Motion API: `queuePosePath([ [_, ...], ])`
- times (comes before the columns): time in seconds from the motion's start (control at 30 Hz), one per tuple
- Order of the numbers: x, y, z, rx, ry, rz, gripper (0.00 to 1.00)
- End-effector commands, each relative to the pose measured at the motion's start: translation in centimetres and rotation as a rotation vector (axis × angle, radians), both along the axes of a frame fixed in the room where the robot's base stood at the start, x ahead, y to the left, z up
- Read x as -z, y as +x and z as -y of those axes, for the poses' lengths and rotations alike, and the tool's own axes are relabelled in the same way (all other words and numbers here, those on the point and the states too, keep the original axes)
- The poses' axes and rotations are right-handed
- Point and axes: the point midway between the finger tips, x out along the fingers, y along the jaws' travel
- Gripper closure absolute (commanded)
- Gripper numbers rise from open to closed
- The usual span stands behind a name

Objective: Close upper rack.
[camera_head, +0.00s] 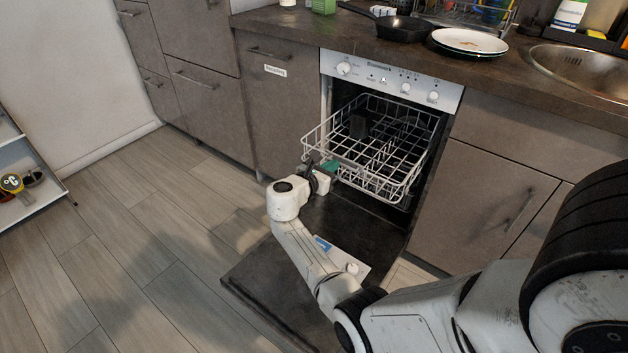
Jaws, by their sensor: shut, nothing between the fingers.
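The upper rack (399,187) is a white wire basket. It is pulled part way out of the dishwasher (391,79), over the lowered door (265,284). My gripper (331,167) is at the rack's front left, close to its front wires. I cannot tell whether it touches them. The fingers are shut with nothing seen between them, though they are small in this view. My white arm reaches over the open door and hides part of it.
The counter (420,45) above carries a black pan (393,27), white plates (469,41) and a sink (585,71). Closed cabinets stand on both sides of the dishwasher. The floor (120,250) at left is clear up to a low shelf (35,190).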

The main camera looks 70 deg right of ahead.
Motion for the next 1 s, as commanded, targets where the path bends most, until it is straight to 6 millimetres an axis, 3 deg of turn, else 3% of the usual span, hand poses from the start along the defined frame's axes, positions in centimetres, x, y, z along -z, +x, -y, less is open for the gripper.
queuePosePath([
  [0.1,0.2,-1.0,3.5,0.007,0.0,0.002,1.0],
  [0.6,0.6,-4.2,16.9,0.003,-0.002,0.001,1.0],
  [0.8,0.6,-5.1,21.2,0.002,-0.001,0.0,1.0],
  [1.0,0.4,-5.8,23.9,0.001,-0.001,-0.001,1.0],
])
